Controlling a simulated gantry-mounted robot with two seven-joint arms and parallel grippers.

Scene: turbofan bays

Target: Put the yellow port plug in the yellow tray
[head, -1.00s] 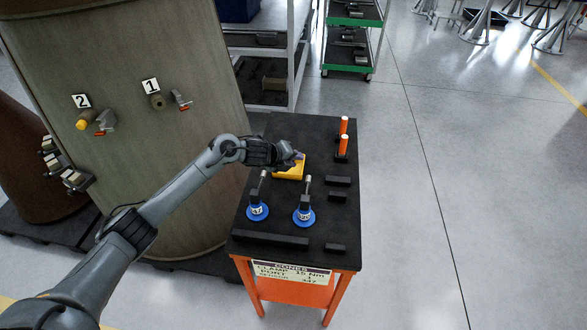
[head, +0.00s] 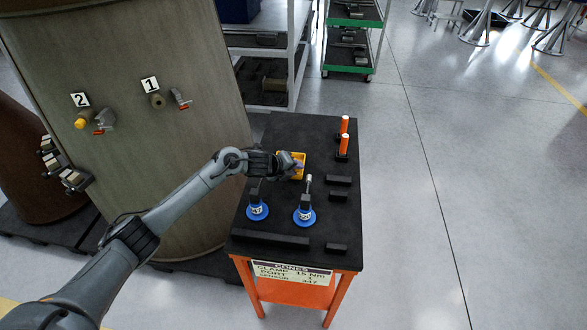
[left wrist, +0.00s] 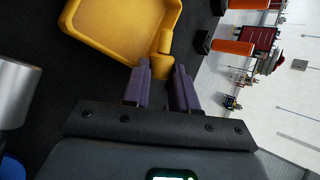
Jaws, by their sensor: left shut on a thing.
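The yellow tray (head: 300,155) lies on the black top of the cart; in the left wrist view the tray (left wrist: 115,27) is at the upper left. My left gripper (head: 299,169) is over the tray in the head view and hides part of it. In the left wrist view its purple fingers (left wrist: 162,73) are shut on the yellow port plug (left wrist: 164,42), which shows at the fingertips beside the tray's rim. I cannot tell its height over the tray. Another yellow plug (head: 81,123) sits at port 2 on the large casing. My right gripper is not in view.
Two blue-based tools (head: 257,211) (head: 304,217) stand upright in front of the tray. Two orange cylinders (head: 344,125) stand behind it to the right. Black blocks (head: 270,239) line the cart's front and right side. The large casing (head: 170,190) is at the left.

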